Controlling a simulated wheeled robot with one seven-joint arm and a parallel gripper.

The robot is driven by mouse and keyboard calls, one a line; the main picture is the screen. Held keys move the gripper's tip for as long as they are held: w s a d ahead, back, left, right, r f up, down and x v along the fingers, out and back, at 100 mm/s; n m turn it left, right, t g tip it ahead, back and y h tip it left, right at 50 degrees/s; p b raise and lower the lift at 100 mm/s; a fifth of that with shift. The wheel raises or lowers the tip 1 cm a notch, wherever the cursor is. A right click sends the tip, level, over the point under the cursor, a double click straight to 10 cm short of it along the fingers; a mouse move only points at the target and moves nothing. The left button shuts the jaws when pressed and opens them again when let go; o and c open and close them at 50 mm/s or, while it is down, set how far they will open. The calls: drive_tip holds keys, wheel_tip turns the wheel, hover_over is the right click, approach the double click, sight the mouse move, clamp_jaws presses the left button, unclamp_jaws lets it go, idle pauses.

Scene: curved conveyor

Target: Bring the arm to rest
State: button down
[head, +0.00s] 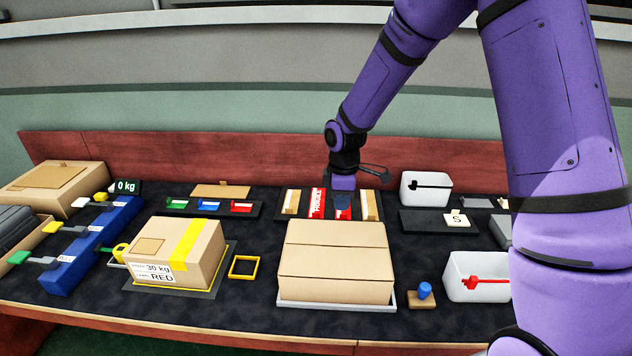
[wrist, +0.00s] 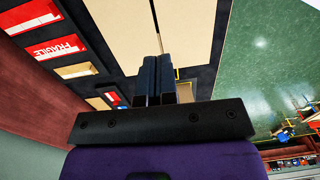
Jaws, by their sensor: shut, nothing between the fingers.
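My purple arm (head: 560,130) reaches in from the upper right of the head view and bends down at its wrist. My gripper (head: 342,211) hangs over the rear middle of the bench, in front of the label rack. Its dark fingers (wrist: 163,80) are together and empty in the wrist view. They appear against the closed cardboard box (head: 333,262); the box also shows in the wrist view (wrist: 120,30). The red FRAGILE label (head: 317,203) is close beside the gripper on the left. Part of the rack is hidden behind the gripper.
A taped box labelled 30 kg RED (head: 177,252) stands at left, near a blue rail (head: 95,245) with tools. White bins (head: 425,188) and a blue-handled stamp (head: 424,292) are at right. A low red-brown wall (head: 230,155) runs behind. A yellow frame (head: 244,267) lies between boxes.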

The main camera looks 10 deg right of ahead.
drive_tip(key=s+d+r+m+t, duration=0.1)
drive_tip(key=s+d+r+m, duration=0.15)
drive_tip(key=s+r, duration=0.45)
drive_tip(key=s+d+r+m+t, duration=0.2)
drive_tip(key=s+r+m, duration=0.25)
drive_tip(key=r, duration=0.55)
drive_tip(key=s+d+r+m+t, duration=0.1)
drive_tip(key=s+d+r+m, duration=0.15)
drive_tip(key=s+r, duration=0.5)
drive_tip(key=s+r+m, duration=0.1)
drive_tip(key=s+m, duration=0.1)
drive_tip(key=s, duration=0.3)
drive_tip(key=s+d+r+m+t, duration=0.1)
drive_tip(key=s+r+m, duration=0.1)
drive_tip(key=s, duration=0.4)
drive_tip(key=shift+r+m+t, duration=0.3)
drive_tip(key=shift+m, duration=0.15)
